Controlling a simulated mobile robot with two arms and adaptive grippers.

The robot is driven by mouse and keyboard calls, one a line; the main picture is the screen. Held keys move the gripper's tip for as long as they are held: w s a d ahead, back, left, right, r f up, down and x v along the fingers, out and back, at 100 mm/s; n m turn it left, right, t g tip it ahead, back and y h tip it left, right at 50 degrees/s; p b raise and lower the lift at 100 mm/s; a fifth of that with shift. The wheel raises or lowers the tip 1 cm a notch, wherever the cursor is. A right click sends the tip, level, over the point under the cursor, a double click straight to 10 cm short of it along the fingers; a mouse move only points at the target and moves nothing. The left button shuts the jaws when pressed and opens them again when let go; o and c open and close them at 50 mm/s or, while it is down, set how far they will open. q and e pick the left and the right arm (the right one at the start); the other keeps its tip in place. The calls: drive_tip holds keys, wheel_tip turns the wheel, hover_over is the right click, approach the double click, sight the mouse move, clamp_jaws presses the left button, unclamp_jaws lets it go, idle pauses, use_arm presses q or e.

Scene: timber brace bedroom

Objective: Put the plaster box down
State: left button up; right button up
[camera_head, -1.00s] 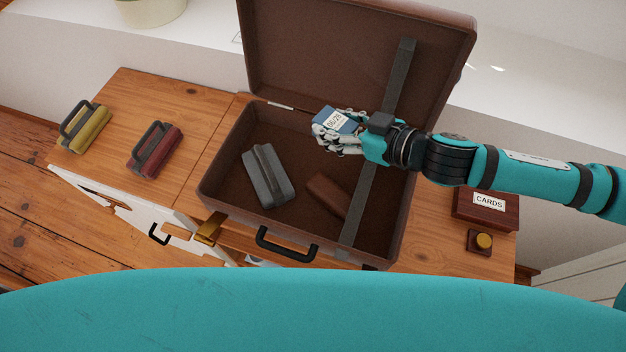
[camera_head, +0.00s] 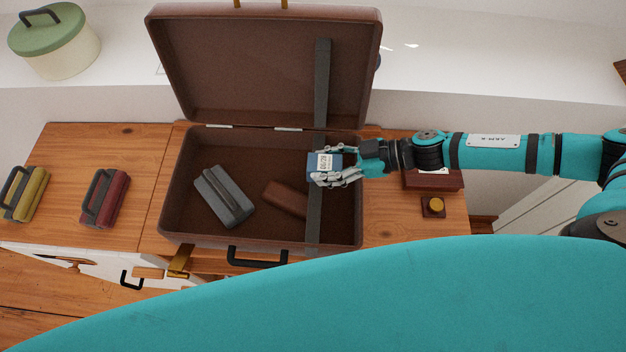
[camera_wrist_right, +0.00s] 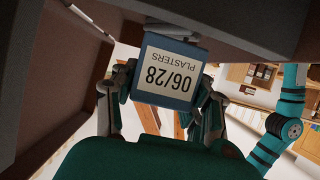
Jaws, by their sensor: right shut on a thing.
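The plaster box (camera_head: 324,164) is small and blue, with a white label. In the wrist view the fingers of my right gripper (camera_wrist_right: 165,100) grip the box from both sides. I cannot tell whether the box touches the suitcase or the strap. My left gripper is not in view.
Inside the suitcase lie a grey case with a ridge (camera_head: 223,196), a brown item (camera_head: 287,198) and a dark strap (camera_head: 314,225). Yellow (camera_head: 27,197) and red (camera_head: 105,199) handled items stand left on the wooden top. A dark red box (camera_head: 434,181) and a small yellow-topped block (camera_head: 434,206) are at right.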

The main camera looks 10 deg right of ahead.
wheel_tip(320, 180, down, 4)
drive_tip(key=shift+r, duration=0.2)
drive_tip(key=shift+f, duration=1.8)
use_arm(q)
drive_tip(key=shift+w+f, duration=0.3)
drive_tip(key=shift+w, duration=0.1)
